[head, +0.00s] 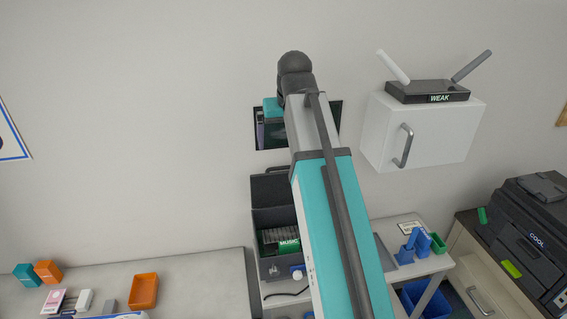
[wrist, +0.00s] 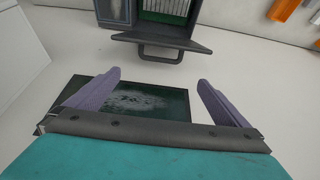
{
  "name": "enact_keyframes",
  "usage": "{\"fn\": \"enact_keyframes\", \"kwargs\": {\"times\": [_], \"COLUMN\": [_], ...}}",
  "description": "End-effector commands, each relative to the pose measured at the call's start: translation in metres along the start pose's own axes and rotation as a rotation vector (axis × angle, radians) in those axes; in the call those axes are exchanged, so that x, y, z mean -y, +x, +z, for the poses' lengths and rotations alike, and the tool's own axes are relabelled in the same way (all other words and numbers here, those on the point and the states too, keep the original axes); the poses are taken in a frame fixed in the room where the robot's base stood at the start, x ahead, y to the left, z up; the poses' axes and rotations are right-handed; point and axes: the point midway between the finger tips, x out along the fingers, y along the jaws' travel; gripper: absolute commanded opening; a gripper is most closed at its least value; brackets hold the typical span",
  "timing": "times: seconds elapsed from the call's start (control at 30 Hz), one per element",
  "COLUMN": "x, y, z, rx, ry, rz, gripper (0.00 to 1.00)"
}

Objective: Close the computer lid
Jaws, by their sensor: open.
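A dark case with its lid raised stands against the wall below my gripper; I take it for the computer (head: 270,268). Its lid (head: 270,190) is upright and tilted back near the wall. In the wrist view the lid's edge with a bar handle (wrist: 160,52) shows at the top, with the green inside of the case (wrist: 168,10) beyond it. My gripper (wrist: 158,85) is open and empty, apart from the lid, in front of a dark green wall panel (wrist: 155,105). In the head view my arm hides most of the gripper and part of the case.
A white wall cabinet (head: 425,125) with a router (head: 428,92) on top is at the right. A printer (head: 530,235) and blue items (head: 413,246) are at lower right. An orange tray (head: 143,291) is on the left surface. The wall at left is largely bare.

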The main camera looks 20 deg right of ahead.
Motion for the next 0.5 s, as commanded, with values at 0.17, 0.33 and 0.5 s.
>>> {"fn": "enact_keyframes", "kwargs": {"times": [0.17, 0.33, 0.5], "x": [0.000, -0.001, -0.001], "y": [0.021, 0.044, 0.062], "z": [0.001, 0.001, 0.001], "rx": [0.002, 0.002, 0.000], "ry": [0.001, 0.001, 0.001], "rz": [0.000, 0.000, 0.001], "gripper": [1.00, 1.00, 1.00]}}
